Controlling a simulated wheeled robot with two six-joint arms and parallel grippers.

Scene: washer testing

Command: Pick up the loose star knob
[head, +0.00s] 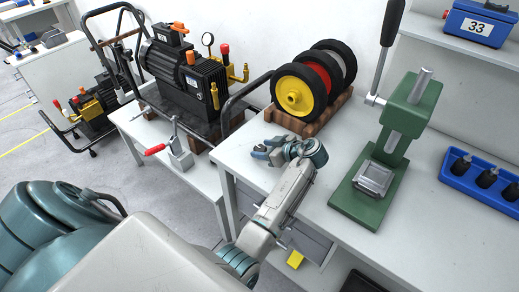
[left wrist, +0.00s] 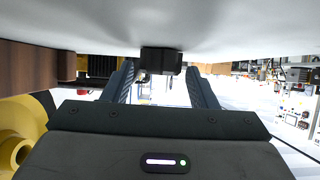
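My left gripper (head: 262,148) is low over the white worktop, just in front of the wheel rack. Its two blue-grey fingers are spread apart. In the left wrist view the left gripper (left wrist: 160,76) also shows open, with the worktop appearing along the top of the picture. A small black piece (left wrist: 160,60) sits against the worktop between and beyond the fingers; it may be the loose star knob, but its star shape cannot be made out. The fingers do not visibly grip it. I cannot make out the knob in the head view. My right gripper is not in view.
A wooden rack (head: 297,123) with yellow, red and grey wheels stands close behind the left gripper. A green lever press (head: 372,196) stands to its right. A blue tray (head: 458,183) lies further right. A black pump (head: 180,75) stands on the left bench.

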